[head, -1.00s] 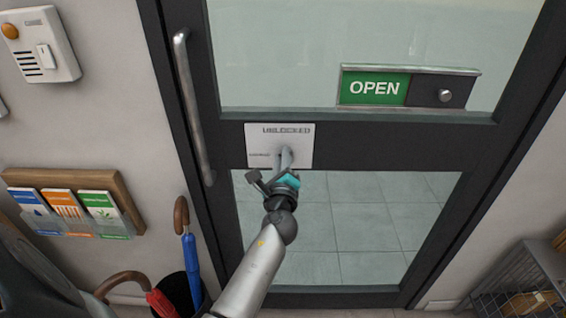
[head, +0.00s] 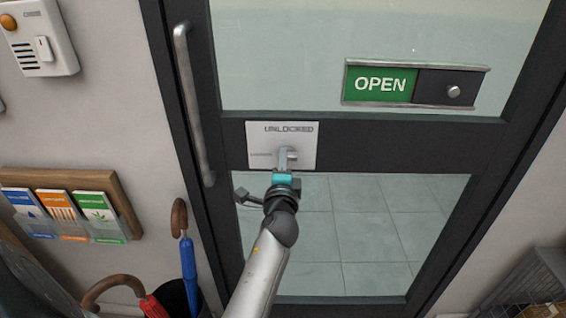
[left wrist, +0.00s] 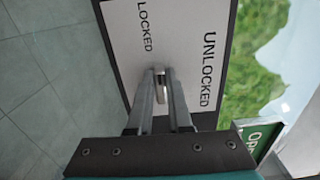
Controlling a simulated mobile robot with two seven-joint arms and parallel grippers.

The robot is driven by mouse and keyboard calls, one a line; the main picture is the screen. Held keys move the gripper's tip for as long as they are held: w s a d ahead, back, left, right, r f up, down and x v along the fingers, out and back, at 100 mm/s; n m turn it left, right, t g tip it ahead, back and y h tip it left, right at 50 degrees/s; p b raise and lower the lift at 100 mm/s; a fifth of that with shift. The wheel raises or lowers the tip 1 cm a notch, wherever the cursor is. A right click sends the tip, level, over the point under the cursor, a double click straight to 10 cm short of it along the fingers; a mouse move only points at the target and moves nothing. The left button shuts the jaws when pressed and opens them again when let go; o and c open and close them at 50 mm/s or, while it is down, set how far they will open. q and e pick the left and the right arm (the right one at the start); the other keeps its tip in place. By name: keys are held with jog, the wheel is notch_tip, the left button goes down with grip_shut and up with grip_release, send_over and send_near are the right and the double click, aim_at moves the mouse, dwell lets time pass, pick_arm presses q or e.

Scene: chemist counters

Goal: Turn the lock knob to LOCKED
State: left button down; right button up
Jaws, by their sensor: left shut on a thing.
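The lock plate (head: 304,140) is a pale plate on the dark door rail, with UNLOCKED along its top and LOCKED at its left. The small metal lock knob (head: 292,154) stands out from its middle. My left gripper (head: 285,160) comes up from below and is shut on the knob. In the left wrist view the gripper (left wrist: 161,88) has its two grey fingers closing around the knob (left wrist: 159,74), with both words on the plate (left wrist: 180,25) readable. The fingers partly hide the knob, so its exact direction is hard to tell. My right gripper is out of view.
A long vertical door handle (head: 193,105) is left of the plate. An OPEN slider sign (head: 415,84) is on the glass at the upper right. A leaflet rack (head: 128,205) and umbrellas (head: 188,262) are at the left, and a wire rack (head: 530,285) at the lower right.

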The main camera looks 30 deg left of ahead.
pick_arm(q)
jog(key=shift+r+n, duration=0.1)
jog(key=shift+n, duration=0.2)
jog(key=c, duration=0.8)
grip_release()
jog(key=shift+c, duration=0.2)
